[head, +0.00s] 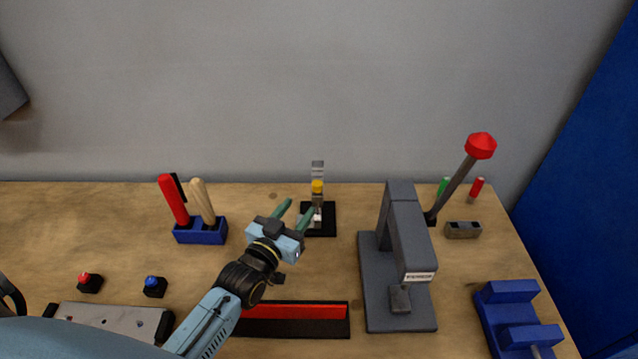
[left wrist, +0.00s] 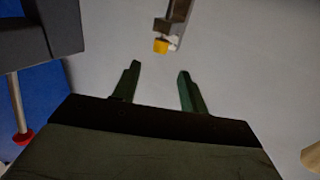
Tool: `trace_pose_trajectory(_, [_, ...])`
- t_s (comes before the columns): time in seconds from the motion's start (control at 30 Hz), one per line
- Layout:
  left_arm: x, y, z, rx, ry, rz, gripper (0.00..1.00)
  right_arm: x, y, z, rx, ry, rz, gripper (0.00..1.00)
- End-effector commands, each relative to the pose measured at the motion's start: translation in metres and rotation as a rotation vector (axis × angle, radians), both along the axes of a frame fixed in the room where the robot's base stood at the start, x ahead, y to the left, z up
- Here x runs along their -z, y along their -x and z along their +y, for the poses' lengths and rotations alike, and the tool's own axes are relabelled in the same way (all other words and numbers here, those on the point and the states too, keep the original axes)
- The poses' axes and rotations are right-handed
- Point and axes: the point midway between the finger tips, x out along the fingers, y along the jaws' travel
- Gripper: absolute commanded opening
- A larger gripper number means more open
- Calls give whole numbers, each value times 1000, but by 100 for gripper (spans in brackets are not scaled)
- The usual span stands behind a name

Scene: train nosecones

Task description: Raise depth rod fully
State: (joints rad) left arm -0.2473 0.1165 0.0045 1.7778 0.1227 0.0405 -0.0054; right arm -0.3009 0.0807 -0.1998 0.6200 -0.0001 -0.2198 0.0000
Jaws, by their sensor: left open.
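A small upright grey device (head: 318,170) with a yellow piece (head: 317,187) stands on a black square base (head: 327,231) near the wall. I take its upright to be the depth rod, but its exact parts are too small to tell. My left gripper (head: 297,212) is open, with its two green fingers pointing toward the device from its front left. In the left wrist view, the grey upright (left wrist: 176,14) and the yellow piece (left wrist: 161,46) show just beyond the open fingers (left wrist: 159,72), with nothing between them. My right gripper is not in view.
A grey press (head: 407,235) stands to the right, with a red-topped lever (head: 481,146) behind it. A blue holder (head: 201,233) with handled tools is at left. A black and red tray (head: 292,312) lies in front, and a blue block (head: 512,316) at right.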

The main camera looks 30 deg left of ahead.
Motion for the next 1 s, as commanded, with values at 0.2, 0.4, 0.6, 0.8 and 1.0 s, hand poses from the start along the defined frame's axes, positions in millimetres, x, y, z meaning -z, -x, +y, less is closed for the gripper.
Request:
trace_pose_trajectory(0.2, [-2,-46,-1,1,-2,-3,43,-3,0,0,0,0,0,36])
trace_pose_trajectory(0.4, [-1,-80,-2,1,-2,-2,43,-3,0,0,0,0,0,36])
trace_pose_trajectory(0.6, [0,-98,-2,1,-2,-1,43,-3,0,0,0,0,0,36])
trace_pose_trajectory(0.8, [0,-102,-2,1,-3,-1,43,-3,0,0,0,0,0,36])
trace_pose_trajectory(1.0, [0,-102,-2,1,-3,-1,40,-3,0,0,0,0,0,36])
